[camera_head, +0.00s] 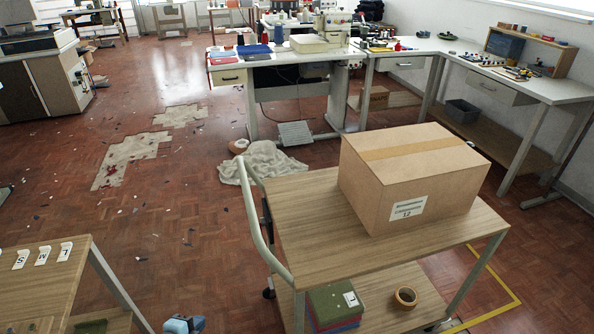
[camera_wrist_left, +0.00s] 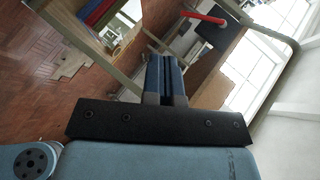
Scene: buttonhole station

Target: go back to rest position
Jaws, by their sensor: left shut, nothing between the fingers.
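My left gripper (camera_head: 184,324) shows only as a small blue and dark part at the bottom edge of the head view, over the floor between the bench at left and the cart. In the left wrist view its two fingers (camera_wrist_left: 166,72) are together, shut with nothing between them. My right gripper is in neither view.
A bench corner (camera_head: 45,285) with letter tags is at lower left. Beige cloth (camera_head: 262,162) lies on the floor.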

